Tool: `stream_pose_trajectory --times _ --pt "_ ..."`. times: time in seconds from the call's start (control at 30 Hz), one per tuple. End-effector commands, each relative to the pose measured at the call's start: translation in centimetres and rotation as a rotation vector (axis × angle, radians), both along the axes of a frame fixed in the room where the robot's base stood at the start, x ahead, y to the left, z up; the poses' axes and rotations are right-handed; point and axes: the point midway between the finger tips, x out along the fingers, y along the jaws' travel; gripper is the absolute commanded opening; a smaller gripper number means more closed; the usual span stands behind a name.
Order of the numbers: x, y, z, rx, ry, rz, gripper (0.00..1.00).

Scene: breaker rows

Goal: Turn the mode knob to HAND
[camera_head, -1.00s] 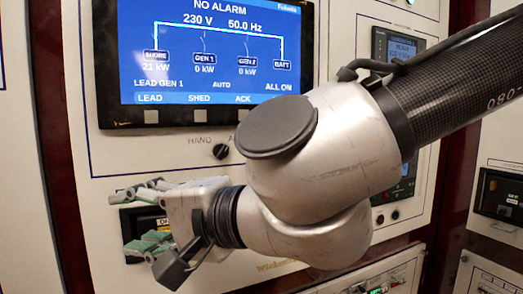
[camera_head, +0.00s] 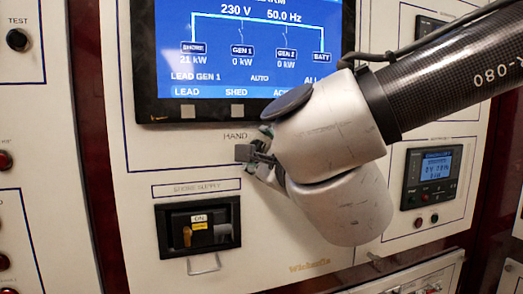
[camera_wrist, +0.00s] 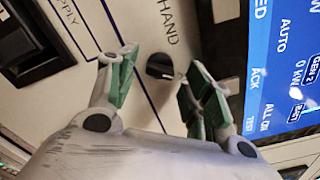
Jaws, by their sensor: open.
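The mode knob (camera_wrist: 160,66) is a small black round knob on the cream panel, beside the printed word HAND (camera_wrist: 168,22). I cannot tell for sure which way its pointer faces. In the head view my gripper and wrist hide the knob, while the HAND label (camera_head: 236,136) shows just above them. My gripper (camera_wrist: 163,60) is open, with one green-padded finger on each side of the knob in the wrist view. I cannot tell whether a finger touches it. In the head view my gripper (camera_head: 262,152) is at the panel below the screen.
The blue display screen (camera_head: 250,50) is just above. A small meter (camera_head: 434,166) is at right.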

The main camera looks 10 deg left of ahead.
Motion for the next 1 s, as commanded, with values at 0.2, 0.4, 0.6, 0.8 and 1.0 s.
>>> stream_pose_trajectory --times 0.2,0.4,0.6,0.8,1.0 --pt "1.41 0.86 -0.03 0.0 0.001 0.001 0.51" --pt "1.43 0.9 -0.01 -0.001 0.0 0.001 0.51" --pt "1.42 0.89 -0.01 -0.001 0.0 0.001 0.2" --pt "1.4 0.89 -0.03 -0.002 0.0 0.002 0.05" --pt "1.39 0.89 -0.04 -0.026 -0.015 0.002 0.05"
